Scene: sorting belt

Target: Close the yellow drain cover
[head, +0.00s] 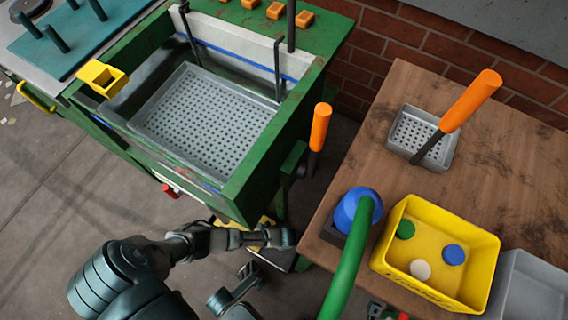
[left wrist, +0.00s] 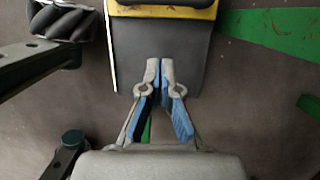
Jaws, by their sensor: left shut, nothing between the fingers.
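A yellow part, which looks like the drain cover (head: 265,221), shows low beside the green sink unit, partly hidden by my left gripper (head: 283,237). In the left wrist view a yellow edge (left wrist: 165,11) crosses the top, with a dark grey flat panel (left wrist: 190,50) below it. The left gripper (left wrist: 160,64) is shut and empty, its fingertips overlapping the grey panel in that view and pointing towards the yellow edge. I cannot tell whether they touch it. How far the cover stands open is not clear. My right gripper is not seen.
The green sink unit (head: 240,190) holds a perforated grey tray (head: 205,120). A wooden table (head: 500,150) at right carries a yellow bin (head: 480,270) and a small drain tray (head: 447,150) with an orange-handled tool (head: 470,100). A green hose (head: 348,270) rises in front. Floor (head: 50,200) is clear at left.

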